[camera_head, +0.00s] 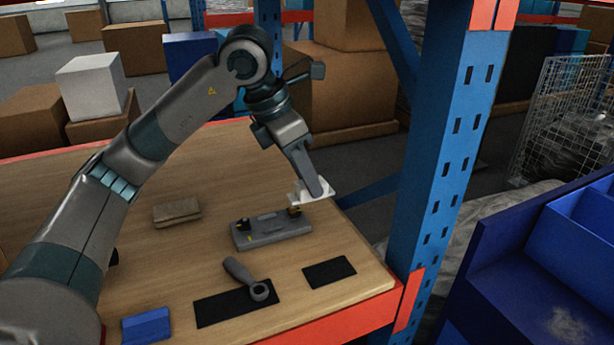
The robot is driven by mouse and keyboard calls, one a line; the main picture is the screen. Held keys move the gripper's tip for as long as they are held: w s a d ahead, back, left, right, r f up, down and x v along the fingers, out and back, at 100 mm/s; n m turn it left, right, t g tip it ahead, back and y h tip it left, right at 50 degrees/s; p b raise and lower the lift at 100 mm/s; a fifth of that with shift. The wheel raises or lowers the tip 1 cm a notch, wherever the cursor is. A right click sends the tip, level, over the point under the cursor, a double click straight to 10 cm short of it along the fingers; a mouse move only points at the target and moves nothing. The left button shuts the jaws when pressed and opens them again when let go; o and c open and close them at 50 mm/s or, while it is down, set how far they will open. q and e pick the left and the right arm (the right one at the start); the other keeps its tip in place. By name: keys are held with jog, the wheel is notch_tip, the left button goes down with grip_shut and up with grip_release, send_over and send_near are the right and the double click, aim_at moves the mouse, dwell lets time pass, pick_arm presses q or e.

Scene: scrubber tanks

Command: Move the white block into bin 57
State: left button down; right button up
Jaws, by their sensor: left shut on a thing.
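My left gripper (312,190) is shut on the white block (299,196) and holds it above the table's right part, just over or beside the far right end of a grey fixture. The fingers partly cover the block. Blue bins (570,245) stand at the right edge of the view. No number can be read on them, so I cannot tell which is bin 57. My right gripper is not in view.
The wooden table (215,260) bears the grey fixture (270,232), a tan block (177,211), a grey tool (245,278) on a dark mat, a smaller dark mat (329,272) and a blue block (147,326). A blue rack post (450,140) stands between table and bins.

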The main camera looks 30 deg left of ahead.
pick_arm(q)
jog(key=shift+r, duration=0.2)
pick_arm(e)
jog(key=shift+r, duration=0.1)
